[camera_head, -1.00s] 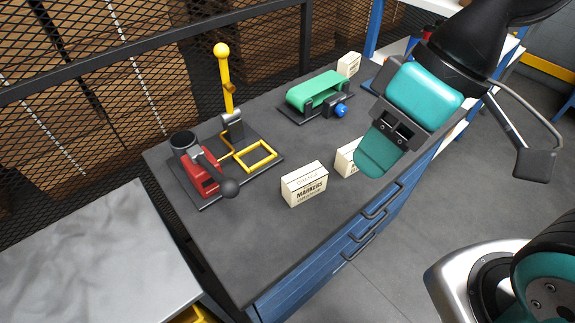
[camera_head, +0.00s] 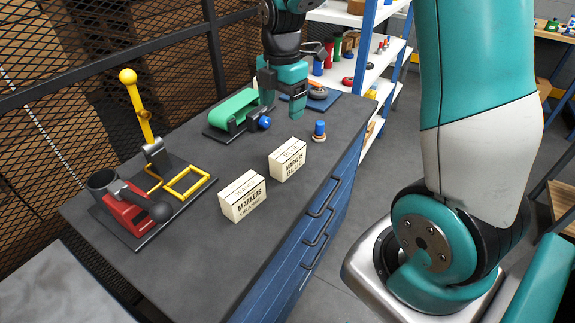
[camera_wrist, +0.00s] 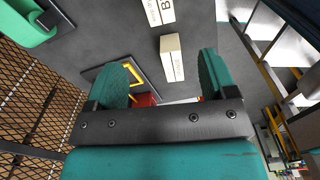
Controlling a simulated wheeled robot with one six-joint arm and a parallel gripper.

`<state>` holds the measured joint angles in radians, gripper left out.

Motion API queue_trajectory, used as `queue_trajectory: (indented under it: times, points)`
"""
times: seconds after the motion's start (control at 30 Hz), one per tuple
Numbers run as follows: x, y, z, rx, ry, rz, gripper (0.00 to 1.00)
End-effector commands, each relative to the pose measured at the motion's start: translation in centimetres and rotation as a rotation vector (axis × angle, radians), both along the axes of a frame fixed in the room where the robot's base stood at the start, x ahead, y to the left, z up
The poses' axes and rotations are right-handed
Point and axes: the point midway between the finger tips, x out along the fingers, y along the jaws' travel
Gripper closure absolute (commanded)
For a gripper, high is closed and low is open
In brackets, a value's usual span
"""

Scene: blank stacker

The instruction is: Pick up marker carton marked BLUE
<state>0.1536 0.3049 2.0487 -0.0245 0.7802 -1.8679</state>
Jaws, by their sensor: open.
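The marker carton marked BLUE (camera_head: 287,160) is a cream box standing upright on the dark bench top, lettering facing the camera. In the wrist view a carton with a "B" on it (camera_wrist: 157,10) is cut off at the top edge. A similar carton marked ORANGE (camera_head: 243,197) stands nearer in the head view; a carton (camera_wrist: 172,58) shows beyond my finger gap in the wrist view. My gripper (camera_head: 281,106) is open and empty, above the bench behind the BLUE carton, not touching it. It also shows in the wrist view (camera_wrist: 161,68).
A green belt unit (camera_head: 233,110) with a blue knob stands left of my gripper. A red-and-yellow lever press (camera_head: 150,200) is at the near left. A blue-topped stamp (camera_head: 319,131) stands right of the BLUE carton. Shelves (camera_head: 370,60) lie behind; wire mesh borders the left.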

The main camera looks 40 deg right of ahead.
Motion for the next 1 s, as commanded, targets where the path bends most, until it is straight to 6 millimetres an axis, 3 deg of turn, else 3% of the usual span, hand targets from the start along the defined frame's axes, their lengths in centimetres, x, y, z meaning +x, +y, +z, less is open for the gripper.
queue_trajectory:
  times: [0.1, 0.27, 0.6, 1.0]
  points:
    - [0.5, -1.3, -1.1, -0.014, 0.010, 0.057, 0.22]
    - [0.5, -1.5, -3.5, -0.016, 0.017, 0.074, 0.22]
    - [0.5, -1.4, -10.9, -0.016, 0.016, 0.073, 0.22]
    - [0.6, -1.7, -14.7, -0.015, 0.015, 0.072, 0.22]
